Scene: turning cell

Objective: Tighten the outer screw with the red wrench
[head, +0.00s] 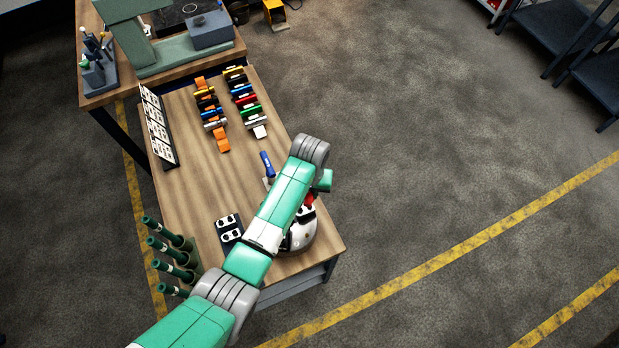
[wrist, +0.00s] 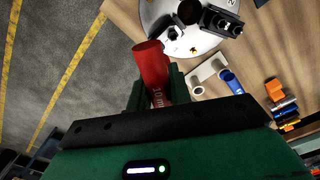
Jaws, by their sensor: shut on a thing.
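My gripper (wrist: 157,92) is shut on the red wrench (wrist: 152,66), whose handle is marked 10 mm. The wrench points away from my wrist toward the round pale disc (wrist: 185,42), and its far end overlaps the disc's edge in the wrist view. Contact between them cannot be told. The disc carries black blocks (wrist: 222,22) and a small brass-coloured spot (wrist: 193,49); I cannot tell which part is the outer screw. In the head view my arm covers much of the disc (head: 302,238), and a bit of the red wrench (head: 309,198) shows beside it.
A blue-handled tool (wrist: 230,79) lies near the disc on the wooden bench (head: 185,135). A dark block with white pads (head: 229,230) stands left of my arm. Rows of coloured tools (head: 243,97) and a card stand (head: 158,125) are farther back. Green tubes (head: 170,260) line the left edge.

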